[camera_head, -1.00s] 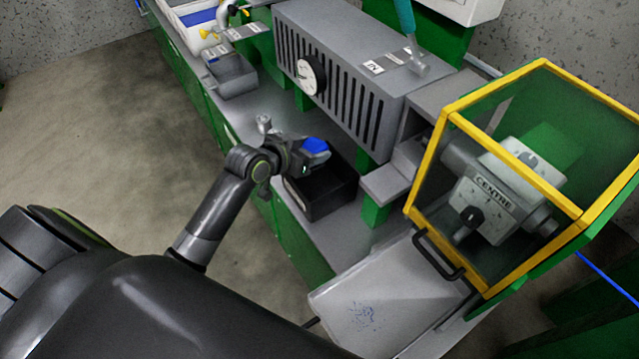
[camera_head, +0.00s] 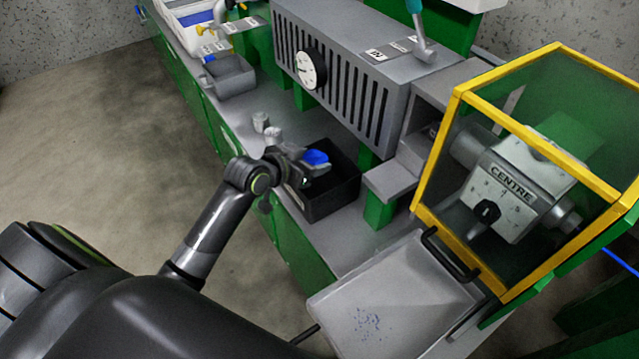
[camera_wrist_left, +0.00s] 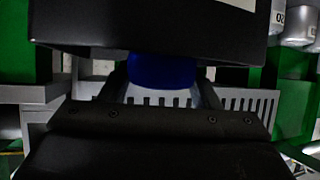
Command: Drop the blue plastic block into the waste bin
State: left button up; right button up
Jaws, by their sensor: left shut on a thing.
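The blue plastic block (camera_head: 317,157) is between the fingers of my left gripper (camera_head: 311,163). In the left wrist view, the block (camera_wrist_left: 163,71) shows as a dark blue shape between two fingers (camera_wrist_left: 163,90), partly hidden behind a dark box wall. The black open-topped waste bin (camera_head: 335,203) stands on the grey bench. In the head view, the gripper and block overlap the bin's upper left part, with the block over its opening. Their exact height above the rim cannot be told. My right gripper is not in view.
A slatted grey housing with a dial (camera_head: 360,85) stands behind the bin. A yellow-framed guard (camera_head: 440,150) encloses a machine at right, with a pale tray (camera_head: 400,290) in front.

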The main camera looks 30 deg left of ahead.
pick_arm(q)
jog(key=o, duration=1.2)
jog(key=p+v, duration=0.3)
jog(key=v, duration=1.4)
jog(key=shift+s, duration=0.15)
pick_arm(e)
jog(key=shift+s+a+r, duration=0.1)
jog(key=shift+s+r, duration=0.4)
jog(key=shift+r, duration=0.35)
pick_arm(q)
jog(key=shift+a, duration=0.1)
